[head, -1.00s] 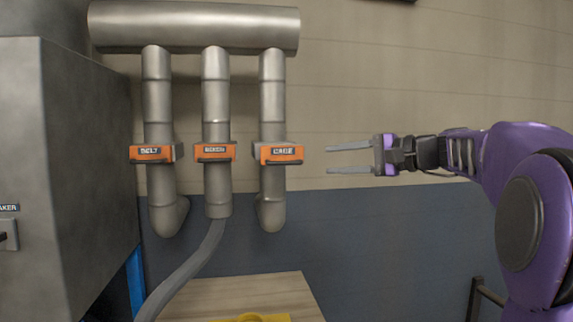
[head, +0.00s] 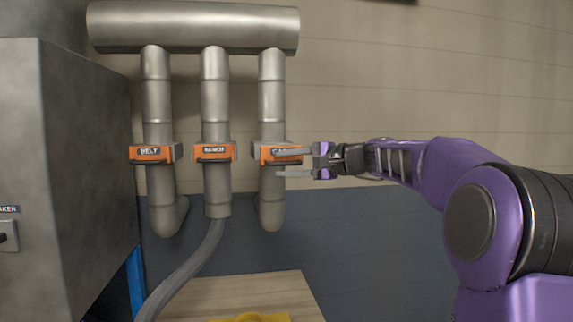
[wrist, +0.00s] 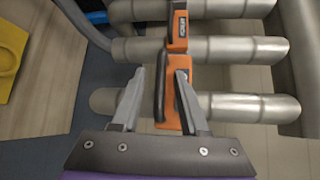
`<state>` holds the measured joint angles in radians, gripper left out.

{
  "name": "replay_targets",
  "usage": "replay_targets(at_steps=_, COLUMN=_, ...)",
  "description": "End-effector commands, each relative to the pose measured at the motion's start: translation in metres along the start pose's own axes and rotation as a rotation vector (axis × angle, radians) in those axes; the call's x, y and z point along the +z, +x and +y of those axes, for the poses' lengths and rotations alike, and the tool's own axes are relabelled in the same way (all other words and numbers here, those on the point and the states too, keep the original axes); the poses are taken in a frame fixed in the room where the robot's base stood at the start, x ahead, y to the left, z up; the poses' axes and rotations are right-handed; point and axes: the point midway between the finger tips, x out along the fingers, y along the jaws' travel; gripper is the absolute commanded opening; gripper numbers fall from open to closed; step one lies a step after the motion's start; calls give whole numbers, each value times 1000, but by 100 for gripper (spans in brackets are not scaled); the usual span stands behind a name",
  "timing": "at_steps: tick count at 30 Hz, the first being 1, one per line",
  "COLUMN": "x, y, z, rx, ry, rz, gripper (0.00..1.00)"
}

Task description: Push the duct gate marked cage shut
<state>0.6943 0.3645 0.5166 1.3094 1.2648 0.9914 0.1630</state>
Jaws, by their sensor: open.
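The orange duct gate marked cage (head: 266,153) sits on the rightmost of three grey vertical pipes. My gripper (head: 284,163) is open and comes in from the right, its fingers in front of the cage gate in the head view and covering part of its label. In the wrist view the cage gate (wrist: 168,105) lies between the two open fingers (wrist: 158,100), with its dark handle near the left finger. I cannot tell whether a finger touches it.
The belt gate (head: 152,154) and a middle gate (head: 214,153) sit on the pipes to the left. A grey hose (head: 190,270) hangs from the middle pipe. A large grey cabinet (head: 75,170) stands left, and a wooden tabletop (head: 290,290) lies below.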

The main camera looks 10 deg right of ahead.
Motion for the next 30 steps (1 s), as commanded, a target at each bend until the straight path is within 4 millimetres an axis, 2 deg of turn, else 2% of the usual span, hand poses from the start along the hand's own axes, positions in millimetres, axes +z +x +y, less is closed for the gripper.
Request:
replay_targets(at_steps=2, x=0, y=0, z=0, rx=0, ry=0, rz=0, gripper=42)
replay_targets(at_steps=9, x=0, y=0, z=0, rx=0, ry=0, rz=0, gripper=0)
replay_targets(at_steps=30, x=0, y=0, z=0, rx=1, ry=0, rz=0, gripper=0)
